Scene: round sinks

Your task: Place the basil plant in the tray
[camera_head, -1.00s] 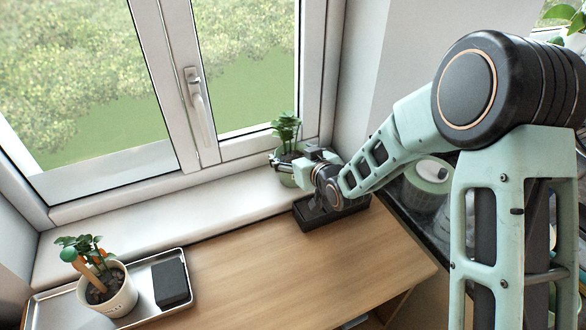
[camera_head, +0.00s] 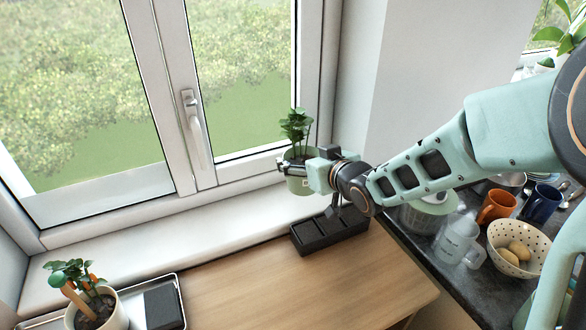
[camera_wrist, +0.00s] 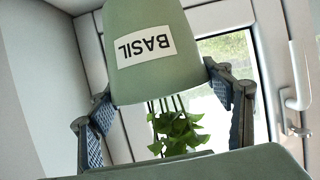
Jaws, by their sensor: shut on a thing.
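The basil plant is a leafy herb (camera_head: 296,126) in a pale green pot (camera_head: 299,186). My gripper (camera_head: 297,167) is shut around the pot at the right end of the window sill. The pot looks raised above the sill, upright, behind the black divided box. In the wrist view the pot (camera_wrist: 150,75) appears upside down with a "BASIL" label, between the two blue-padded fingers (camera_wrist: 168,112). The silver tray (camera_head: 183,316) lies at the lower left on the wooden counter. It holds a white pot (camera_head: 112,318) with another plant and a dark block (camera_head: 163,306).
A black divided box (camera_head: 325,236) stands on the counter below my gripper. The wooden counter (camera_head: 260,285) is clear between box and tray. A window with a handle (camera_head: 195,125) rises behind the sill. Mugs (camera_head: 497,205) and a dotted bowl (camera_head: 522,265) are at right.

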